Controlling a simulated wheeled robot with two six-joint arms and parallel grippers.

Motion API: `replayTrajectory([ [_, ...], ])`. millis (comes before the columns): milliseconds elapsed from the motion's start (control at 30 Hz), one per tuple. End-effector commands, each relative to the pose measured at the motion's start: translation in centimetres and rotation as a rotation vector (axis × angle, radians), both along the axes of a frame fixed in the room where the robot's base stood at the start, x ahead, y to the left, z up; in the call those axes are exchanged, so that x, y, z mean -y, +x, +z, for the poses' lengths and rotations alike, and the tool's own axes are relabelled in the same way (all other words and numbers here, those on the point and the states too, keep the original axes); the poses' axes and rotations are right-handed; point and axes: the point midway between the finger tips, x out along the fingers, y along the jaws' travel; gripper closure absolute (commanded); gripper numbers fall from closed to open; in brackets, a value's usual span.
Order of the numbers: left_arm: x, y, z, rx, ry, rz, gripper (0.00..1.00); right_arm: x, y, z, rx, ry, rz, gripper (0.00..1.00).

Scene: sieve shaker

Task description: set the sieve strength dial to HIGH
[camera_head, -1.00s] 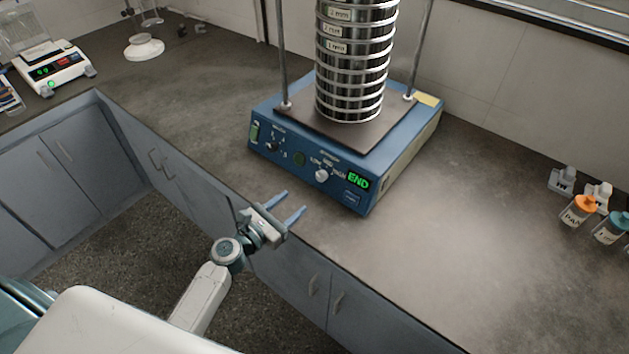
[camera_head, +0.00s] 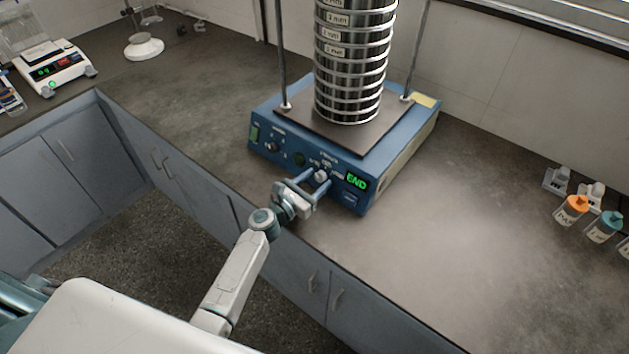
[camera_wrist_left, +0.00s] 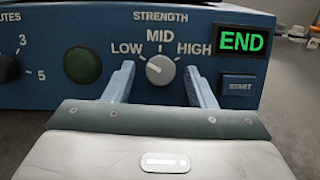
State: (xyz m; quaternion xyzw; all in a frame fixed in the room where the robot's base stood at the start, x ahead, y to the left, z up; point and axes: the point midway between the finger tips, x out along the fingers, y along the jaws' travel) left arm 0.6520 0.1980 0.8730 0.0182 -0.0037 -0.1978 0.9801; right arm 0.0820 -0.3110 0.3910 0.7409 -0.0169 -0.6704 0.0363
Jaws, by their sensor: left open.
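The blue sieve shaker (camera_head: 395,150) stands on the counter with its control panel facing me. Its strength dial (camera_wrist_left: 160,70) is a round light-grey knob with LOW, MID and HIGH printed around it. In the left wrist view the knob's pointer looks turned toward the upper left, between LOW and MID. My left gripper (camera_head: 314,177) is open, with one blue finger on each side of the dial; the wrist view shows the same open fingers (camera_wrist_left: 160,84). Gaps show between fingers and knob. My right gripper is not in view.
A green button (camera_wrist_left: 82,65) is left of the dial. The START button (camera_wrist_left: 238,87) and lit END display (camera_wrist_left: 241,42) are to its right. A sieve stack (camera_head: 352,65) stands on the shaker. Lidded bottles (camera_head: 571,209) stand far right; the counter between is clear.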

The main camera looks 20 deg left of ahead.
Motion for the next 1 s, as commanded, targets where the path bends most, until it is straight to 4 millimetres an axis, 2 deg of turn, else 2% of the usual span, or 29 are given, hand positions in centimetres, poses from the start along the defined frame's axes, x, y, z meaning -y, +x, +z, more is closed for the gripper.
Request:
replayTrajectory([
  [133,0.0,0.0,0.0,0.0,0.0,0.0,0.52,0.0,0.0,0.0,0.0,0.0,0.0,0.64],
  [300,0.0,0.0,0.0,0.0,0.0,0.0,0.85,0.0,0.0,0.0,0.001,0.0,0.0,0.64],
  [367,0.0,0.0,0.0,0.0,0.0,0.0,0.94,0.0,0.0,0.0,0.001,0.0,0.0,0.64],
  [667,-0.1,0.0,-0.1,0.01,0.028,-0.011,0.94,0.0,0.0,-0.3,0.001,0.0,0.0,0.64],
  [1000,-0.3,0.0,-0.3,0.078,0.218,-0.084,0.94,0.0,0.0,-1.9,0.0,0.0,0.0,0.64],
])
